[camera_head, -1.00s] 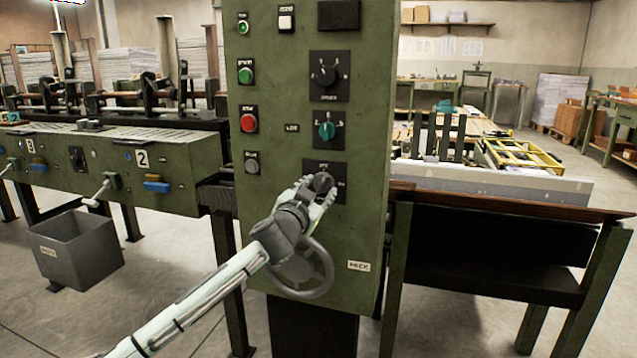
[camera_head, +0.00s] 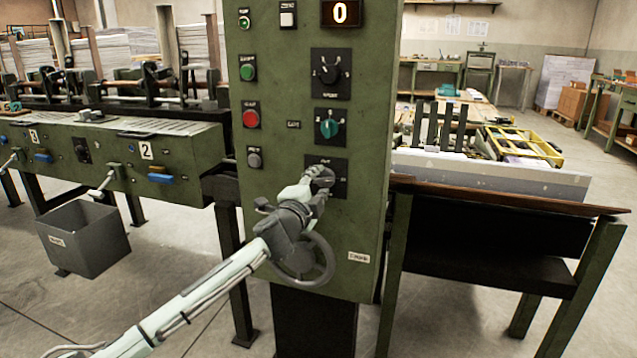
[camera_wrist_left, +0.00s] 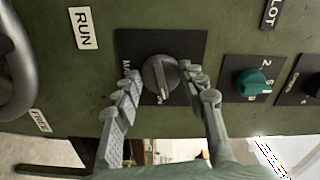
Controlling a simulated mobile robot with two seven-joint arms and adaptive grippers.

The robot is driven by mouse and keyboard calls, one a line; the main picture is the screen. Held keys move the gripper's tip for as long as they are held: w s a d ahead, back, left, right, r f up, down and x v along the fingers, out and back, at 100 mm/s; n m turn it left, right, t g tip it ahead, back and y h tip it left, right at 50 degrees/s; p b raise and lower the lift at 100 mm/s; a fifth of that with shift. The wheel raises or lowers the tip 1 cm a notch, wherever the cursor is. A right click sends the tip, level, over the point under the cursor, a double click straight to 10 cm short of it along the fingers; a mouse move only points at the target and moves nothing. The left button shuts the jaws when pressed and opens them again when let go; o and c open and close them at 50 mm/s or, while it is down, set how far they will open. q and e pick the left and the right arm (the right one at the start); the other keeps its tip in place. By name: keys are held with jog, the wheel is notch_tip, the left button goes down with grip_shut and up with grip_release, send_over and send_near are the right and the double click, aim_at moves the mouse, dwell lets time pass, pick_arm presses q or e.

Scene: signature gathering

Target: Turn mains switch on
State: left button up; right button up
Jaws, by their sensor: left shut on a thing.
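The mains switch is a dark rotary knob (camera_wrist_left: 160,74) on a black square plate (camera_head: 341,184), low on the green control cabinet (camera_head: 368,225). In the head view my left gripper (camera_head: 319,179) covers most of the knob. In the left wrist view the two fingers of my left gripper (camera_wrist_left: 163,88) stand on either side of the knob, shut on it. Part of the plate's label is hidden behind a finger. A display (camera_head: 340,13) at the cabinet's top is lit and reads 0. My right gripper is not in view.
A green selector knob (camera_head: 328,124) sits above the mains switch, a red button (camera_head: 251,118) up to its left. A handwheel (camera_head: 318,262) is just below my left wrist. A grey bin (camera_head: 85,240) stands on the floor at left.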

pick_arm(q)
jog(key=shift+m, duration=1.2)
jog(key=o, duration=1.1)
jog(key=shift+o, duration=0.2)
jog(key=v, duration=1.2)
jog(key=shift+r, duration=0.1)
